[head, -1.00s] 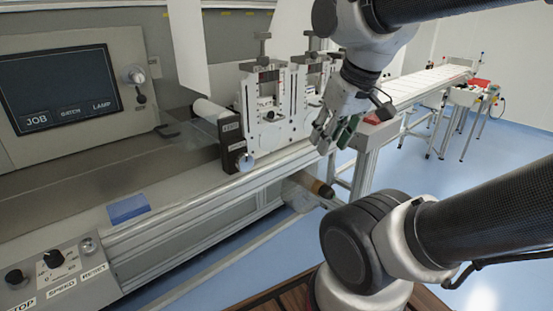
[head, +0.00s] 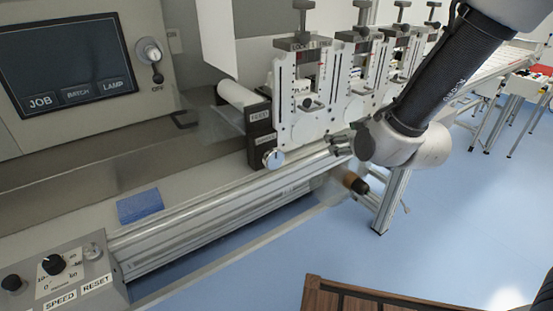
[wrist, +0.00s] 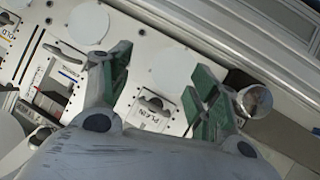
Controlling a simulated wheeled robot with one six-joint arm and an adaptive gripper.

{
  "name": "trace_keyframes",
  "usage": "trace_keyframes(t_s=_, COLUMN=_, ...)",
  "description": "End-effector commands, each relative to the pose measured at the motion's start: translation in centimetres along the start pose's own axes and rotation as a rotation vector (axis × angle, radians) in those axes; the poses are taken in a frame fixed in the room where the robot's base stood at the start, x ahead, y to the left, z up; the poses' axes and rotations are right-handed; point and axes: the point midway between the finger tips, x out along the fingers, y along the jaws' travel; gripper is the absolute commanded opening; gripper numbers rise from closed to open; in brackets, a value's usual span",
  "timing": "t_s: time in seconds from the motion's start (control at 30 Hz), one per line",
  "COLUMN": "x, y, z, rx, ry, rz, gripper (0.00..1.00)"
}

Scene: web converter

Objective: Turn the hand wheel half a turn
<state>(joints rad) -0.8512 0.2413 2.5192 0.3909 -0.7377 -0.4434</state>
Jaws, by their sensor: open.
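No spoked hand wheel stands out clearly in either view. A small round silver knob (head: 273,158) sits at the foot of the dark feed block. A brown and black cylinder (head: 355,183) sticks out below the rail; I cannot tell whether it belongs to a wheel. My gripper (head: 338,147) is in front of the white station plates, just above the rail; its fingers are partly hidden in the head view. In the wrist view my gripper (wrist: 158,88) is open, with green pads and nothing between them. A shiny round metal part (wrist: 254,101) shows just right of the right finger.
The white station plates (head: 302,127) stand in a row, topped by dark knobs. A control panel (head: 66,276) is at lower left. A conveyor table stands at back right. The blue floor ahead of the rail is open.

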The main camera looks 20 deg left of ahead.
Motion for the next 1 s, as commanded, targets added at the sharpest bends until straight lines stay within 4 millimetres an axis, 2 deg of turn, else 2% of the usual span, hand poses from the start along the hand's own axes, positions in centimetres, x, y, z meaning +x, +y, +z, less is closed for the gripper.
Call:
trace_keyframes(t_s=0.03, x=1.3, y=-3.5, z=0.6, rx=-0.077, ry=0.048, rz=-0.005, gripper=0.61)
trace_keyframes(t_s=0.1, x=2.0, y=-7.1, z=0.9, rx=-0.179, ry=0.138, rz=0.015, gripper=0.61)
trace_keyframes(t_s=0.2, x=1.8, y=-11.4, z=1.3, rx=-0.313, ry=0.262, rz=0.043, gripper=0.61)
trace_keyframes(t_s=0.3, x=0.8, y=-14.7, z=1.7, rx=-0.419, ry=0.368, rz=0.068, gripper=0.61)
trace_keyframes(t_s=0.4, x=-0.3, y=-16.6, z=1.9, rx=-0.489, ry=0.443, rz=0.086, gripper=0.61)
trace_keyframes(t_s=0.57, x=-0.5, y=-17.7, z=1.6, rx=-0.527, ry=0.495, rz=0.101, gripper=0.61)
trace_keyframes(t_s=1.0, x=5.2, y=-17.9, z=-1.5, rx=-0.525, ry=0.496, rz=0.101, gripper=0.61)
